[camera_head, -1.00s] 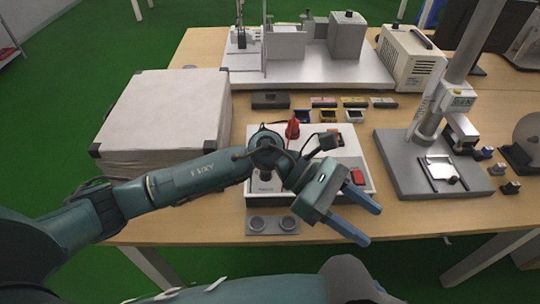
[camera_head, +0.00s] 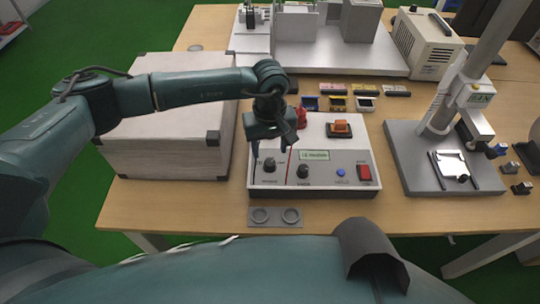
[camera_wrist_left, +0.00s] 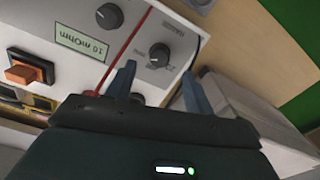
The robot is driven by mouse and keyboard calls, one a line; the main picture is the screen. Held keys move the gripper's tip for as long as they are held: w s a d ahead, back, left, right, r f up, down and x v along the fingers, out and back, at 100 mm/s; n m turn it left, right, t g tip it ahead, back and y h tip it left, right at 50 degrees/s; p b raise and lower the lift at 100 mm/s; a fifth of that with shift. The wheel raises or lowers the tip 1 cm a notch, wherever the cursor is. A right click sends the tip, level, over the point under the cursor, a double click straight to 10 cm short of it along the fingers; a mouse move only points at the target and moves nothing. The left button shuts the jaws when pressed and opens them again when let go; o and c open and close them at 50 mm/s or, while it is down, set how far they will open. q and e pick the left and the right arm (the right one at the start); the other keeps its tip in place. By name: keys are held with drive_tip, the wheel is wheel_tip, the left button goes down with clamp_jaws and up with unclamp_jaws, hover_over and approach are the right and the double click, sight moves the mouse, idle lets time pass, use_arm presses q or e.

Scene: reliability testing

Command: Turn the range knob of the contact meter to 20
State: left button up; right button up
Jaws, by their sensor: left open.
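The contact meter (camera_head: 330,158) is a white box with a sloped front, a small green display (camera_head: 314,155) and two black knobs. The left knob (camera_head: 269,164) is the range knob, as far as the small label shows; its setting is too small to read. The other knob (camera_head: 303,171) is to its right. My left gripper (camera_head: 269,147) points down just above and behind the left knob, open and empty. In the left wrist view the range knob (camera_wrist_left: 159,55) lies beyond the gap between the open fingers (camera_wrist_left: 159,88), apart from them. My right gripper is not seen.
A red clip-like part (camera_head: 301,117) and an orange switch (camera_head: 340,127) stand on the meter's top. A large pale box (camera_head: 170,150) is close on the left. A stand (camera_head: 445,165) is on the right.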

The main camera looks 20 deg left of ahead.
sight(270, 162)
use_arm(q)
wheel_tip(270, 162, down, 4)
drive_tip(key=shift+f, duration=0.6)
drive_tip(key=shift+c, duration=0.4)
drive_tip(key=c, duration=0.9)
